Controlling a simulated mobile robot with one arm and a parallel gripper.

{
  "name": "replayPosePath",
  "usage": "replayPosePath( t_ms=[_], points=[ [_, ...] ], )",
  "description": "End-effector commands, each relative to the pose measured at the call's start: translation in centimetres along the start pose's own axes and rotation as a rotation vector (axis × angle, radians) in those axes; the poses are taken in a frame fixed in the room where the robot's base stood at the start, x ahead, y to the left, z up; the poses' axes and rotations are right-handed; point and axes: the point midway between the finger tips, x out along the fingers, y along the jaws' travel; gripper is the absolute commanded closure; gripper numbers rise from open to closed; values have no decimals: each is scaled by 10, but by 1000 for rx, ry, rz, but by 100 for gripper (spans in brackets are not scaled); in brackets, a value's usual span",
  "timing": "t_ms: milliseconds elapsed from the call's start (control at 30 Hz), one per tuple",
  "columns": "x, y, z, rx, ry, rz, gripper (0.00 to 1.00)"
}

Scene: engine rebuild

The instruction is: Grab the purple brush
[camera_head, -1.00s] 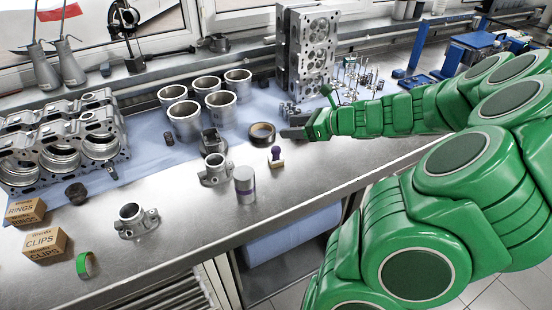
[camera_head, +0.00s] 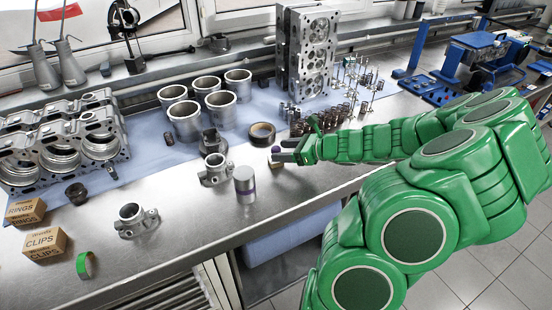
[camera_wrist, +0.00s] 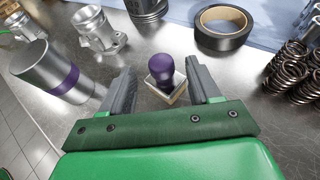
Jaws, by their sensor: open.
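The purple brush (camera_wrist: 160,72) has a rounded purple knob on a pale square base and stands upright on the metal bench. In the wrist view it lies between the open fingers of my gripper (camera_wrist: 160,88), closer to the right finger, with no clear contact visible. In the head view my gripper (camera_head: 283,151) reaches in from the right at bench height, and the brush (camera_head: 276,150) shows only partly at the fingertips.
A grey cylinder with a purple band (camera_wrist: 52,70) stands just left of my gripper. A black tape roll (camera_wrist: 222,28) lies beyond the brush. Several springs (camera_wrist: 290,68) stand to the right. A metal flanged part (camera_wrist: 98,30) is behind the cylinder.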

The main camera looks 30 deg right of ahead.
Motion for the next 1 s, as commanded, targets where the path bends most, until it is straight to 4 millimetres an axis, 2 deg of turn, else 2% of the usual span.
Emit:
replayPosePath(
  t_ms=[500, 900, 1000],
  points=[
    [44, -2, 3, 0, -2, 2, 38],
    [50, -2, 3, 0, -1, 0, 38],
    [50, -2, 3, 0, -1, 0, 54]
  ],
)
